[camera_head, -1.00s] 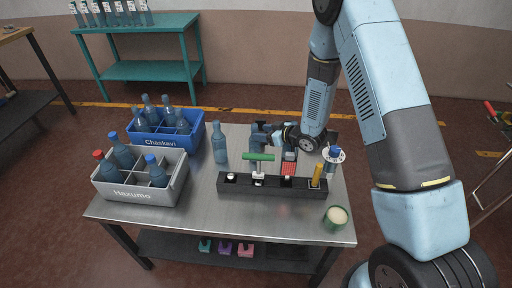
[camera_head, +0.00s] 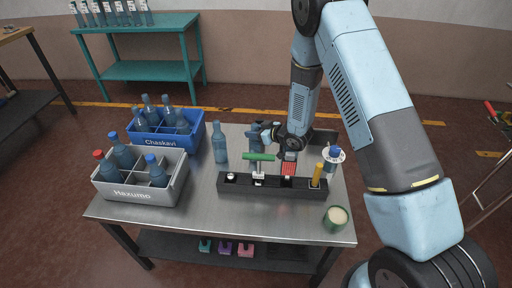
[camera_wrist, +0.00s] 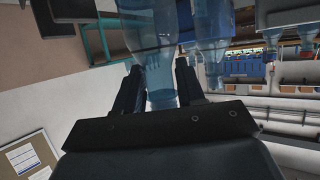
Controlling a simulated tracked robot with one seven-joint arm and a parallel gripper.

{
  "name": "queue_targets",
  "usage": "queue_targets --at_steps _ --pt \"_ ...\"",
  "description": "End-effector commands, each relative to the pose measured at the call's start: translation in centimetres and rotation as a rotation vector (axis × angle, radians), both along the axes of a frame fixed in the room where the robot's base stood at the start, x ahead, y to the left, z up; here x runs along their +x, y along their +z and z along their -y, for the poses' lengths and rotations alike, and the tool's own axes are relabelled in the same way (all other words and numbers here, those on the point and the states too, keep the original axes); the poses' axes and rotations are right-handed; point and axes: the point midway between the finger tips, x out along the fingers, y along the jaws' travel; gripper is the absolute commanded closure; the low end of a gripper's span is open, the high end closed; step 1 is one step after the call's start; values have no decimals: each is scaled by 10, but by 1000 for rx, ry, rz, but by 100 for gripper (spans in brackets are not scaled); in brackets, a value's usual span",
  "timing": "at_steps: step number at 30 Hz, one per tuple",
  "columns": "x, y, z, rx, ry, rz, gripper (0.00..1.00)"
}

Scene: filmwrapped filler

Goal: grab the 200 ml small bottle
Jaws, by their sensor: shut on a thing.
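My gripper (camera_head: 262,138) is low over the far middle of the metal table, behind the black rack. In the wrist view my gripper (camera_wrist: 160,92) has its two dark fingers on either side of a clear blue bottle (camera_wrist: 152,50) and is shut on it. In the head view the held bottle (camera_head: 256,132) is small and partly covered by the gripper, and I cannot read its size. Another blue bottle (camera_head: 220,145) stands upright on the table to the left of the gripper, apart from it. A bottle also shows behind the held one in the wrist view (camera_wrist: 212,38).
A black rack (camera_head: 250,186) with a green-handled tool (camera_head: 258,157) lies in front of the gripper. A blue crate (camera_head: 160,142) and a grey crate (camera_head: 140,196), both with bottles, stand left. A blue-capped bottle (camera_head: 334,158) and green cup (camera_head: 336,218) are right.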

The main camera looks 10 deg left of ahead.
Motion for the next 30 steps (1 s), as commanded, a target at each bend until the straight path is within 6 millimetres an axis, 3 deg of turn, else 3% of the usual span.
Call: queue_targets --at_steps 8,20,30 --pt "0 0 0 0 0 0 100" --pt "0 6 0 0 0 1 100" --pt "0 53 0 2 -1 3 100"
